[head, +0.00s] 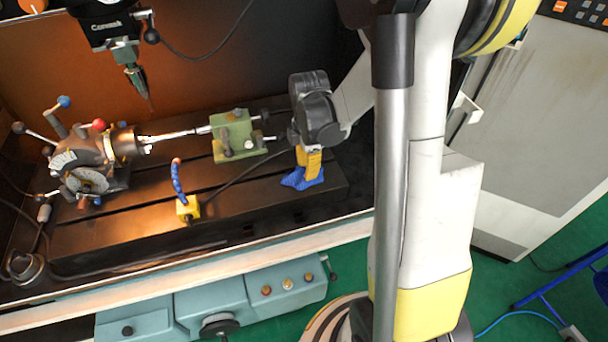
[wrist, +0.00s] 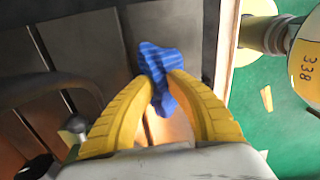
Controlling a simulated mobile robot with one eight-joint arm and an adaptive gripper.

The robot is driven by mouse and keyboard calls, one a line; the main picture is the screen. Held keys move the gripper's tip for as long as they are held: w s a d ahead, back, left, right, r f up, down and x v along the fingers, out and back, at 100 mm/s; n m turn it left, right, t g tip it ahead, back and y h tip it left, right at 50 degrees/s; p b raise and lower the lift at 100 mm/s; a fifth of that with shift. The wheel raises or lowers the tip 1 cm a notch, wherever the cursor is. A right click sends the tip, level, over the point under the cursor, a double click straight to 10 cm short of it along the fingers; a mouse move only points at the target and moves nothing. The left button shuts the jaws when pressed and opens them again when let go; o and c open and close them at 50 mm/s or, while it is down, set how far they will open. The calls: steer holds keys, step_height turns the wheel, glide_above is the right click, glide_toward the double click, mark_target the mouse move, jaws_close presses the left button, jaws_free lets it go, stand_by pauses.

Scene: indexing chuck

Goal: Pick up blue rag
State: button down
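The blue rag (head: 303,180) lies crumpled near the right end of the dark slotted machine table. My gripper (head: 309,160) reaches down over it, with its yellow fingers at the rag. In the wrist view the rag (wrist: 157,60) sits between the two yellow fingertips of my gripper (wrist: 161,82). The tips are close together and appear to press on the rag from both sides, with cloth spreading beyond them and bunched between them. The rag's lower part still appears to be at the table surface; any small gap beneath it is hidden.
The indexing chuck (head: 90,165) stands at the table's left. A green tailstock (head: 237,135) is left of my gripper. A yellow block with a blue hose (head: 187,208) stands nearer the front. A cable runs from it towards my gripper. The table's front strip is bare.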

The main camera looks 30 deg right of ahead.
stand_by(0.4)
steer(key=shift+r+p, duration=0.35)
steer(key=shift+r, duration=0.25)
steer(key=r, duration=0.1)
steer(key=r+p, duration=0.1)
steer(key=s+r+p, duration=0.1)
steer(key=r, duration=0.1)
steer(key=shift+d, duration=0.35)
steer(key=s+d+r+p, duration=0.3)
steer(key=s+d+r, duration=0.2)
steer(key=s, duration=0.3)
steer(key=shift+s+d+r, duration=0.2)
steer(key=shift+d+r, duration=0.2)
steer(key=shift+d, duration=0.3)
steer(key=c, duration=2)
jaws_free()
jaws_close()
